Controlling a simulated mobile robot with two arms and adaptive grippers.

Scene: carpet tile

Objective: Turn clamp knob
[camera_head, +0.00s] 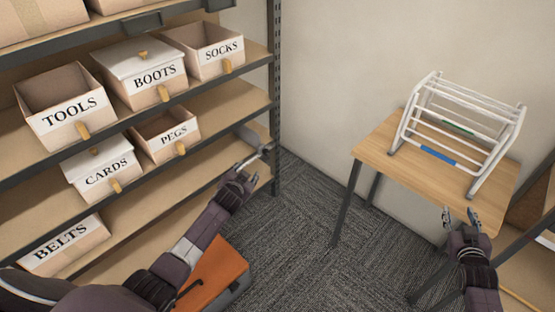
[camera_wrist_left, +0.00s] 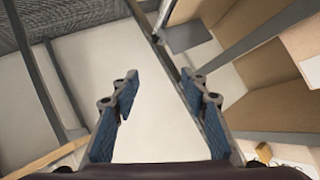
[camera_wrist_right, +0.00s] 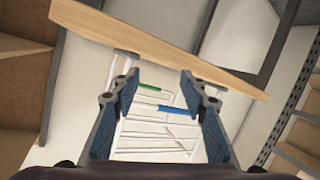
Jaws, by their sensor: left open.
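A grey fitting that looks like the clamp (camera_head: 252,138) sits at the right end of a shelf, near the metal upright. In the left wrist view a grey block (camera_wrist_left: 187,38) shows at the shelf edge, ahead of the fingers; I cannot clearly make out its knob. My left gripper (camera_head: 243,172) is just below and left of the fitting in the head view. Its fingers (camera_wrist_left: 160,95) are apart with nothing between them. My right gripper (camera_head: 458,216) is open and empty by the table's front edge; its fingers (camera_wrist_right: 160,95) are apart.
The shelves hold labelled boxes, including TOOLS (camera_head: 72,120), PEGS (camera_head: 172,145) and BELTS (camera_head: 65,250). An orange-topped box (camera_head: 215,272) is under my left arm. A wooden table (camera_head: 385,160) carries a white rack (camera_head: 465,125). Carpet (camera_head: 300,235) between is clear.

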